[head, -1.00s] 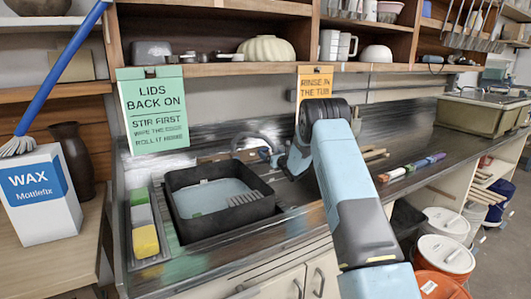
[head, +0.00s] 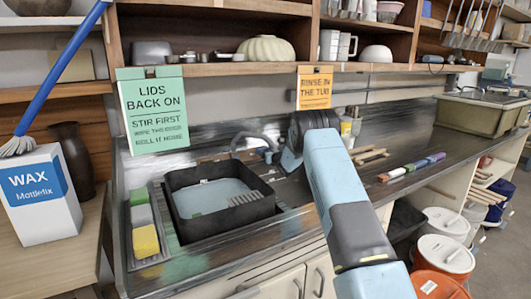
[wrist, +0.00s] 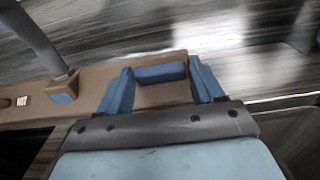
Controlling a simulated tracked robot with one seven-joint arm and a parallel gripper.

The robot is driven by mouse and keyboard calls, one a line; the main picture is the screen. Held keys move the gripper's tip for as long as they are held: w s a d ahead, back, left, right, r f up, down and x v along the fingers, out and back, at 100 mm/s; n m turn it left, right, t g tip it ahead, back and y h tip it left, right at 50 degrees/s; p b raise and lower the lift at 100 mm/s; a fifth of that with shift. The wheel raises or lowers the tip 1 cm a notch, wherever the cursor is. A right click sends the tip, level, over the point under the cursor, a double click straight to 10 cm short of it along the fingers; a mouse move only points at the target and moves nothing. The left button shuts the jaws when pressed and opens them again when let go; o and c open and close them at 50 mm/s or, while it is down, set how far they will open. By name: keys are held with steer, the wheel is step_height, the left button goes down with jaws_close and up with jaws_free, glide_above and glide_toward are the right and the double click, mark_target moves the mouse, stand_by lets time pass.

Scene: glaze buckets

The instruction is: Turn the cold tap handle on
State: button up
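The tap has a brown body (wrist: 90,93) with a grey spout (wrist: 36,38) rising at its left in the wrist view. A blue handle (wrist: 160,72) sits at the body's right part. My gripper (wrist: 163,80) has its two blue fingers apart, one at each end of this handle. I cannot tell whether they touch it. In the head view the grey curved spout (head: 250,137) stands behind the tub, and my gripper (head: 270,155) is just right of it, partly hidden by my arm.
A black tub (head: 215,225) with greyish water stands in front of the tap. Yellow and grey sponges (head: 145,241) lie in a tray at its left. A bottle (head: 350,125) and wooden pieces (head: 368,155) are right of my arm. The counter further right has free room.

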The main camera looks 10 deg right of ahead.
steer(key=c, duration=0.6)
